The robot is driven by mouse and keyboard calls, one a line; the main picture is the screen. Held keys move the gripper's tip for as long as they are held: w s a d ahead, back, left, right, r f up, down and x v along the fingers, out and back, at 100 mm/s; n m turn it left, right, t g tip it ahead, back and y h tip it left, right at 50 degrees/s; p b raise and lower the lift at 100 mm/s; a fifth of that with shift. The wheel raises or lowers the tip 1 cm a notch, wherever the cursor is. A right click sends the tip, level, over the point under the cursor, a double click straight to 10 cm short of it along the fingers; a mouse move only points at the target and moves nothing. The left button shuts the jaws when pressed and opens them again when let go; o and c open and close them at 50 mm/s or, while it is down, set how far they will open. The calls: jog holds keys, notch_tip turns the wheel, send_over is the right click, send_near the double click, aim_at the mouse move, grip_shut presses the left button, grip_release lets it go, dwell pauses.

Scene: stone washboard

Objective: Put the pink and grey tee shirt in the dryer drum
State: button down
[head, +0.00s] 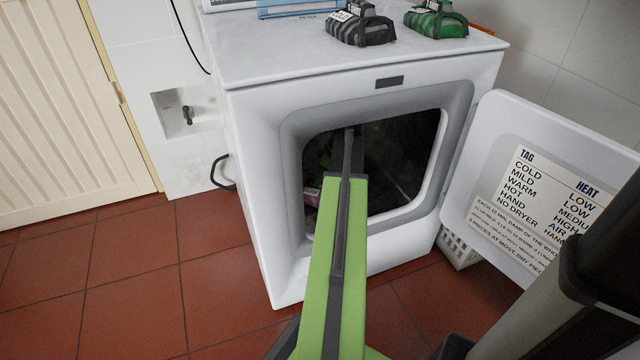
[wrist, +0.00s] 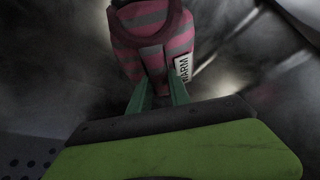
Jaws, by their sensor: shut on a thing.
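The pink and grey striped tee shirt (wrist: 150,30) is a folded bundle with a white tag reading "WARM", at the top middle of the wrist view. My gripper (wrist: 158,88) is shut on its near end with two green fingers. Dark, smooth drum walls (wrist: 240,65) surround it in the wrist view. In the head view my green arm reaches through the round-cornered opening of the dryer drum (head: 395,160). A small pinkish patch, probably the shirt, shows left of the arm inside. My gripper is mostly hidden there by the arm and shadow.
The open dryer door (head: 505,150), with a heat chart, stands at the right of the opening. A grey-black striped bundle (head: 360,28) and a green one (head: 436,20) lie on the dryer top (head: 280,60). A white basket (head: 458,250) is under the door. Tiled floor at left is clear.

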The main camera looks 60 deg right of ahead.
jog(key=shift+f, duration=0.55)
jog(key=c, duration=1.6)
grip_release()
jog(key=shift+f, duration=0.1)
jog(key=shift+c, duration=0.2)
jog(key=o, duration=0.4)
jog(key=shift+o, duration=0.2)
jog(key=shift+r, duration=0.3)
jog(key=p+v, duration=0.5)
jog(key=shift+w+r, duration=0.1)
jog(key=shift+r, duration=0.1)
jog(key=s+d, duration=0.1)
jog(key=s, duration=1.1)
jog(key=shift+d+f, duration=0.3)
jog(key=shift+d, duration=0.1)
